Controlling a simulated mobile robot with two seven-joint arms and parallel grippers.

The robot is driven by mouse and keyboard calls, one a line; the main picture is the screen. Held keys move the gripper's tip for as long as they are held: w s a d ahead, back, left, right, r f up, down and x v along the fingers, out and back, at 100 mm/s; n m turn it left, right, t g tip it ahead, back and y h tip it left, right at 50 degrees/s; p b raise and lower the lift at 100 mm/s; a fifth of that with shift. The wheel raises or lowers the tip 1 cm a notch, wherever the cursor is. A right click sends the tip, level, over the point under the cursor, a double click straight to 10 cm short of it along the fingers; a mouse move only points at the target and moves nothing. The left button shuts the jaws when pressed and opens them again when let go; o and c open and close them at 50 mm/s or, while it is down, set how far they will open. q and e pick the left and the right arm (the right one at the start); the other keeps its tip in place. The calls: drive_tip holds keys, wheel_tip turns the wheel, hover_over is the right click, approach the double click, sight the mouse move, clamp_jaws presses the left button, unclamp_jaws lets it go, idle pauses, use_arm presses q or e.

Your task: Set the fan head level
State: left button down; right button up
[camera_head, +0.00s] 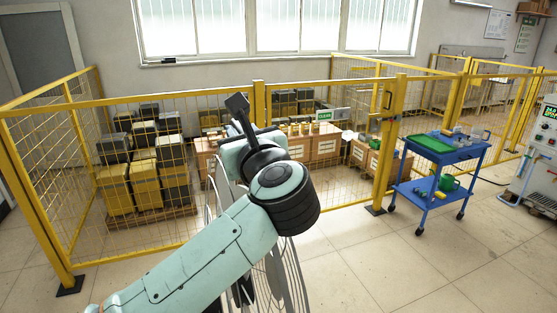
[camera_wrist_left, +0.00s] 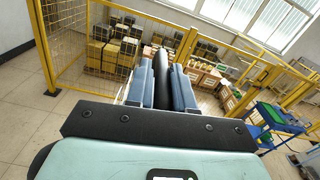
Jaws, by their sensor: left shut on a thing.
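The fan's wire cage (camera_head: 290,282) shows in the head view below and behind my left arm. It stands edge-on or steeply turned, and my arm covers much of it, so I cannot tell the exact tilt of the head. In the left wrist view, my left gripper (camera_wrist_left: 162,72) has its two blue-grey fingers close together around a slim dark part (camera_wrist_left: 183,50), which looks like part of the fan. The fingers are shut on it. My right gripper is in neither view.
A yellow mesh fence (camera_head: 160,97) stands behind the fan, with yellow and black crates (camera_head: 145,180) inside it. A blue cart (camera_head: 428,190) with a green tray stands at the right. The floor (camera_head: 420,270) between the fan and cart is clear.

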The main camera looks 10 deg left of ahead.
use_arm(q)
drive_tip(key=shift+s+a+r+n+b, duration=0.2)
drive_tip(key=shift+s+a, duration=0.2)
drive_tip(key=shift+a, duration=0.15)
drive_tip(key=shift+s+a+r+n+b, duration=0.1)
drive_tip(key=shift+s+a+r, duration=0.1)
drive_tip(key=shift+s+a, duration=0.25)
drive_tip(key=shift+w, duration=0.1)
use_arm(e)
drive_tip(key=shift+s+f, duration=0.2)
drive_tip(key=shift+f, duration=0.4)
use_arm(q)
drive_tip(key=c, duration=1.1)
unclamp_jaws()
drive_tip(key=shift+d, duration=0.1)
drive_tip(key=shift+s+d+f, duration=0.1)
drive_tip(key=shift+s+d, duration=0.15)
drive_tip(key=shift+s, duration=0.05)
drive_tip(key=b+v, duration=0.2)
drive_tip(key=v, duration=1)
drive_tip(key=shift+s+d+b, duration=0.1)
drive_tip(key=shift+s+b, duration=0.1)
drive_tip(key=shift+b, duration=0.1)
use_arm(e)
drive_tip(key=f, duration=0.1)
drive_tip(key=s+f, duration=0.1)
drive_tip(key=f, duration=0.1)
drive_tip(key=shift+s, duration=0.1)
